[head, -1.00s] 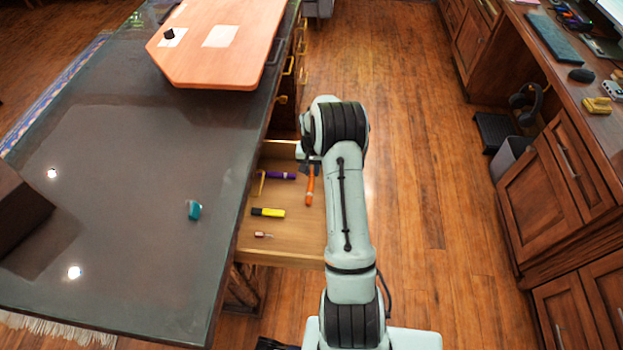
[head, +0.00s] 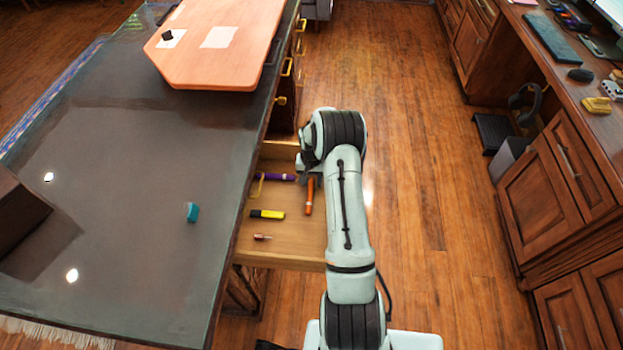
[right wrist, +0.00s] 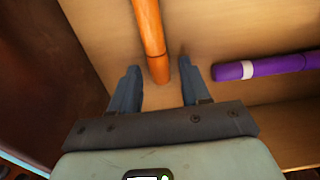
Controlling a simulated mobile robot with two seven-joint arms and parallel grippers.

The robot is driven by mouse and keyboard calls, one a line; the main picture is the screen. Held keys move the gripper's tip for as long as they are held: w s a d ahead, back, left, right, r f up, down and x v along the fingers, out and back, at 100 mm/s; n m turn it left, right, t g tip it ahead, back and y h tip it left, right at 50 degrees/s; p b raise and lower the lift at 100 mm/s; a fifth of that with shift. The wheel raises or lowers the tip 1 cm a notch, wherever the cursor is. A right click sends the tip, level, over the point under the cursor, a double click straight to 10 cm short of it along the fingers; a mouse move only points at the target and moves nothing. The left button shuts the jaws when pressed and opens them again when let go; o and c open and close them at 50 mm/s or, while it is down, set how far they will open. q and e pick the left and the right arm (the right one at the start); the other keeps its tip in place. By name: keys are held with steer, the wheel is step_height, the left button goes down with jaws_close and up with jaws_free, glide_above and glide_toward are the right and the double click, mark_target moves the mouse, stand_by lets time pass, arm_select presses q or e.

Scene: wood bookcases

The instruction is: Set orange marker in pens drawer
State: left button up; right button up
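The orange marker (head: 309,196) lies in the open pens drawer (head: 290,248), near its right side; it also shows in the right wrist view (right wrist: 150,35). My right gripper (right wrist: 158,70) is over the drawer and open. Its fingers stand on either side of the marker's near end, with a gap on each side. In the head view my wrist hides part of the gripper and the drawer's right side. My left gripper is not in view.
The drawer also holds a purple marker (head: 280,177), a yellow highlighter (head: 267,214) and a small reddish item (head: 262,237). The dark countertop (head: 130,190) borders the drawer on the left, with a teal block (head: 192,212) on it. Wood floor on the right is clear.

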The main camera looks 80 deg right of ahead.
step_height(320, 180, up, 12)
steer(key=p, duration=0.2)
steer(key=shift+r, duration=0.15)
stand_by(0.8)
